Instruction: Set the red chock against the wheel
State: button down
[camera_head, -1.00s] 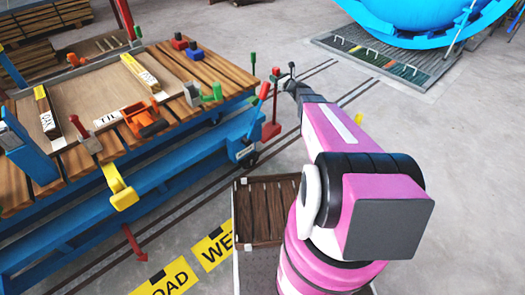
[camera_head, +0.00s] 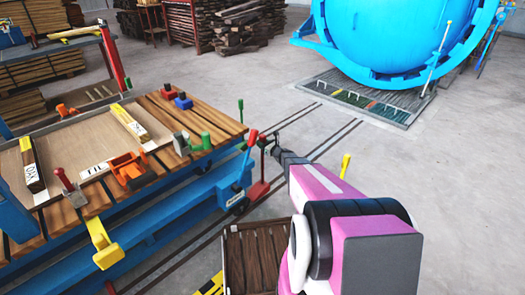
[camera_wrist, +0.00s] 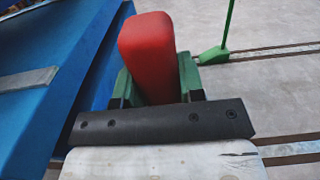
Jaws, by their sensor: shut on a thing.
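The red chock (camera_head: 257,190) has a low red base on the floor area by the near right end of the blue cart (camera_head: 165,232). Its upright handle rises to my gripper (camera_head: 268,145). In the wrist view the rounded red handle top (camera_wrist: 147,50) sits between the green-padded jaws of my gripper (camera_wrist: 155,85), which are shut on it. A dark wheel (camera_head: 240,207) shows partly under the cart's end, beside the chock base. Whether base and wheel touch, or the base rests on the floor, I cannot tell; the wrist view hides the base.
A green chock with a rod (camera_wrist: 215,55) stands by the rails beyond. A wooden-slatted crate (camera_head: 255,255) lies nearby.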

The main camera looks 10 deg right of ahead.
jog(key=shift+f, duration=2.3)
jog(key=c, duration=0.7)
grip_release()
